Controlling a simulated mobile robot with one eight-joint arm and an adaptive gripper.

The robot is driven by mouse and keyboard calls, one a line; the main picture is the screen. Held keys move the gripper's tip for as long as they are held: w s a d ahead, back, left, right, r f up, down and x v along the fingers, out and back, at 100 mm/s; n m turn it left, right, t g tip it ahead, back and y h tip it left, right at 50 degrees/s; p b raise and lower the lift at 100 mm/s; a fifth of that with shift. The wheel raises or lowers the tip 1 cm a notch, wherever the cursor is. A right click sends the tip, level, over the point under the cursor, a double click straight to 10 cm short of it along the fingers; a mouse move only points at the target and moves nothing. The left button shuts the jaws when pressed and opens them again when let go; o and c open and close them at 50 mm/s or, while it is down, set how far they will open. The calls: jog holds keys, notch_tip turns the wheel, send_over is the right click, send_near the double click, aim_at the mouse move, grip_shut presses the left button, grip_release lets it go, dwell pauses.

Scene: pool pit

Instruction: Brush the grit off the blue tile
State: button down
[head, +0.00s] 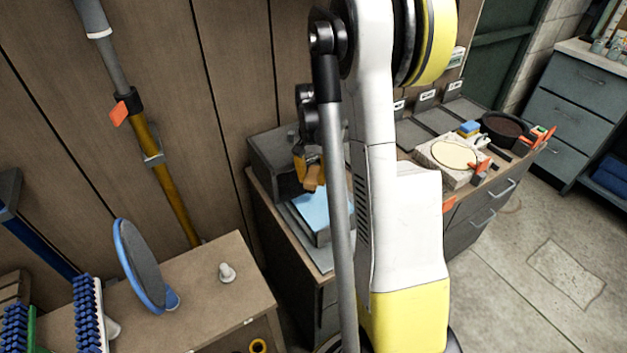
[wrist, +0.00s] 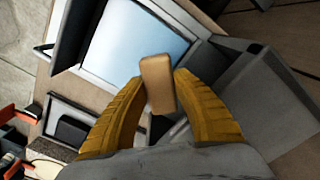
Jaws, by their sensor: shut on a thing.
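The blue tile (head: 317,208) lies in a grey tray (head: 302,229) on the bench, partly hidden behind my arm in the head view. In the wrist view the tile (wrist: 145,45) is a pale blue square with a light frame. My gripper (wrist: 160,85) is shut on a tan block-like handle (wrist: 158,82), which looks like the brush. In the head view my gripper (head: 310,178) is just above the tile's back edge. I cannot tell whether the brush touches the tile. No grit can be made out on the tile.
A grey box (head: 277,155) stands at the wall behind the tile. To the right are a pale block with a round disc (head: 453,155), a dark round pan (head: 503,128) and orange clamps.

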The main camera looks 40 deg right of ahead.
jog(key=shift+r+p, duration=0.95)
jog(key=shift+r, duration=0.75)
jog(key=shift+s, duration=0.1)
